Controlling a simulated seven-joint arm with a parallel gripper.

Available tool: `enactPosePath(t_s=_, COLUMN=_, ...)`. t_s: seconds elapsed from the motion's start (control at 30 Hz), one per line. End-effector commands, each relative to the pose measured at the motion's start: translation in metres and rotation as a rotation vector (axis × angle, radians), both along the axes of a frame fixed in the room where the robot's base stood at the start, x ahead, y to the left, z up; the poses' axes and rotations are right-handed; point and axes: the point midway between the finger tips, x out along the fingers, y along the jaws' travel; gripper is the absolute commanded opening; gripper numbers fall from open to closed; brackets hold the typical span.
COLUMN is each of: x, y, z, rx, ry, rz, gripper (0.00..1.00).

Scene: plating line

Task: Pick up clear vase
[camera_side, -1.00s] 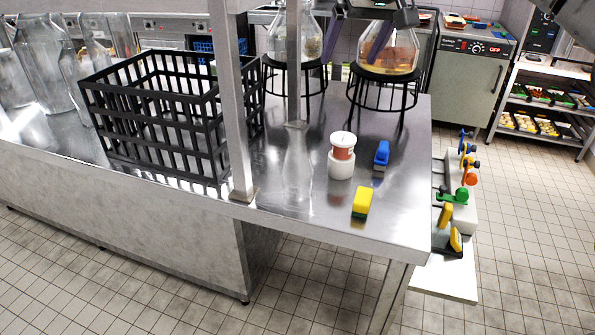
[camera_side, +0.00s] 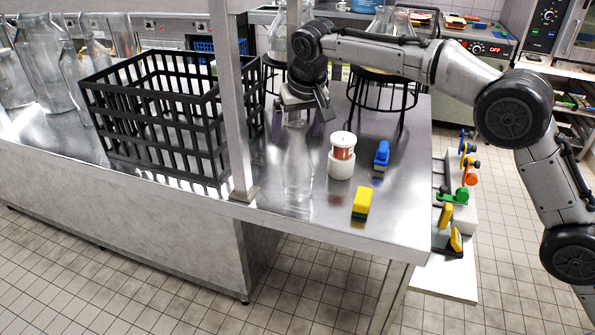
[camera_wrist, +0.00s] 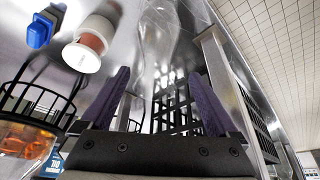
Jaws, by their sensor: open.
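The clear vase (camera_side: 298,178) stands upright on the steel counter, near its front edge, in the side view. It is transparent and its outline is faint. My gripper (camera_side: 297,126) is open at the vase's top, with one purple finger to each side of it in that view. In the wrist view the vase (camera_wrist: 160,38) shows ahead of the open gripper (camera_wrist: 165,78), roughly in line with the gap. I cannot tell whether its neck is between the fingers. I see no contact.
A white and red-brown jar (camera_side: 341,158) stands close right of the vase. A yellow sponge (camera_side: 362,201) and blue object (camera_side: 381,155) lie further right. A metal post (camera_side: 238,140) and black crate (camera_side: 150,130) are on the left. Black stands (camera_side: 385,95) are behind.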

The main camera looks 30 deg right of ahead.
Motion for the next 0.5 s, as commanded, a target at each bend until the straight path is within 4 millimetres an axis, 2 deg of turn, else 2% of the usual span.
enactPosePath(t_s=0.17, x=0.005, y=-0.003, z=-0.014, rx=-0.002, ry=0.002, rz=-0.001, gripper=0.95)
enactPosePath(t_s=0.4, x=0.017, y=-0.007, z=-0.044, rx=0.0, ry=0.001, rz=0.0, gripper=0.95)
enactPosePath(t_s=0.5, x=0.019, y=-0.008, z=-0.049, rx=0.0, ry=0.0, rz=0.0, gripper=0.95)
